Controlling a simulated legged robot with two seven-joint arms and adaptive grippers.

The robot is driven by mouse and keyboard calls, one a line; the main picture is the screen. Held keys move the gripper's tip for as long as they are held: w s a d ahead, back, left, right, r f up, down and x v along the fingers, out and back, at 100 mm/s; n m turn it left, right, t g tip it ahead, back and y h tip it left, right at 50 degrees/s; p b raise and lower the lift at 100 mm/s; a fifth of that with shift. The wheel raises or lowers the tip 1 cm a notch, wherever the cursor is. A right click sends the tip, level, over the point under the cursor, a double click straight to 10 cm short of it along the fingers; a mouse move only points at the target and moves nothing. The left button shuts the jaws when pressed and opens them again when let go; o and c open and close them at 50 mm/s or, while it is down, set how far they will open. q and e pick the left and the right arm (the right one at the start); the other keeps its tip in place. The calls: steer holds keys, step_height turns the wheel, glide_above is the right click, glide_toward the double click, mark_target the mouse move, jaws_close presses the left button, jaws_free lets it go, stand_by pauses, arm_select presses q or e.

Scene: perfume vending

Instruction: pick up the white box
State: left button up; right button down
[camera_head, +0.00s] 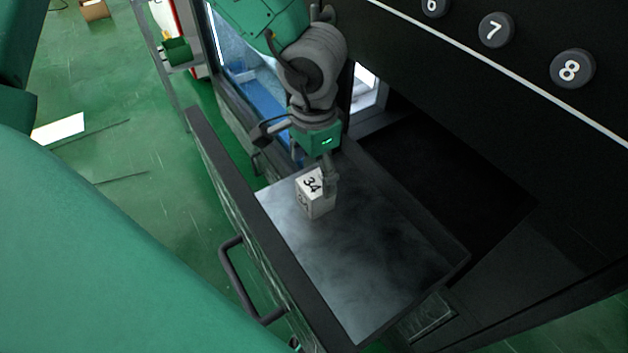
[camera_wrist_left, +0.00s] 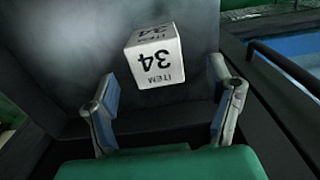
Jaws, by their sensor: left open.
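The white box (camera_head: 314,192), marked 34, stands on the grey bottom of the open drawer (camera_head: 350,270), towards its back left part. It also shows in the left wrist view (camera_wrist_left: 155,57), where ITEM 34 reads upside down. My left gripper (camera_head: 328,180) is above and beside the box in the head view. In the left wrist view its two fingers (camera_wrist_left: 163,112) are spread wide, with the box ahead of and between them. No finger clearly touches the box. One finger hides a small part of the box's right side in the head view. My right gripper is not in view.
The drawer's raised rim (camera_head: 262,235) and a dark handle (camera_head: 240,285) lie on the left. A black panel with round numbered buttons (camera_head: 497,29) stands at the upper right. A dark opening (camera_head: 450,165) is behind the drawer. The drawer's front part is bare.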

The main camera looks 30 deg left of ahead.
mark_target(316, 194)
arm_select(q)
steer(key=shift+d+f+b, duration=0.15)
steer(key=shift+d+f, duration=0.1)
steer(key=shift+f, duration=0.25)
steer(key=shift+d+f+b, duration=0.15)
steer(key=shift+d+f, duration=0.05)
steer(key=shift+f, duration=0.6)
steer(key=f+b, duration=0.2)
steer(key=f, duration=0.1)
steer(key=f+b, duration=0.1)
steer(key=shift+a+f, duration=0.25)
steer(key=shift+a, duration=0.15)
steer(key=shift+d+r, duration=0.1)
steer(key=shift+d, duration=0.15)
steer(key=c, duration=1.3)
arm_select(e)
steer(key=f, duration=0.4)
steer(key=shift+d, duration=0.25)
